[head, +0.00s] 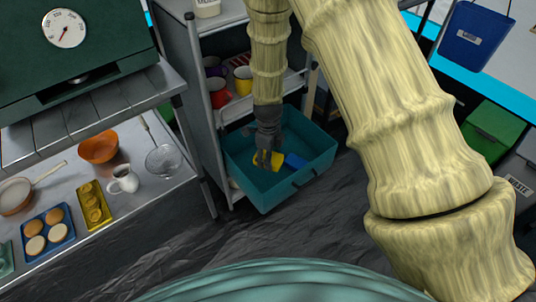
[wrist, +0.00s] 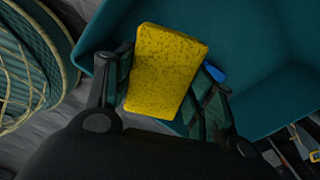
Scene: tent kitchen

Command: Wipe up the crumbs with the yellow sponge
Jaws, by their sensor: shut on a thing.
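The yellow sponge (wrist: 165,72) is a speckled yellow block between my gripper's two fingers in the wrist view. My gripper (head: 266,158) is shut on the sponge. In the head view it is over the open teal drawer (head: 262,196) of the shelf cart, with part of the sponge (head: 258,158) showing beside the fingers. I cannot tell whether the sponge touches the drawer's floor. A blue thing (head: 296,161) lies in the drawer to the right of the gripper. I make out no crumbs in either view.
Cups stand on the cart shelf above the drawer. Dark floor lies in front.

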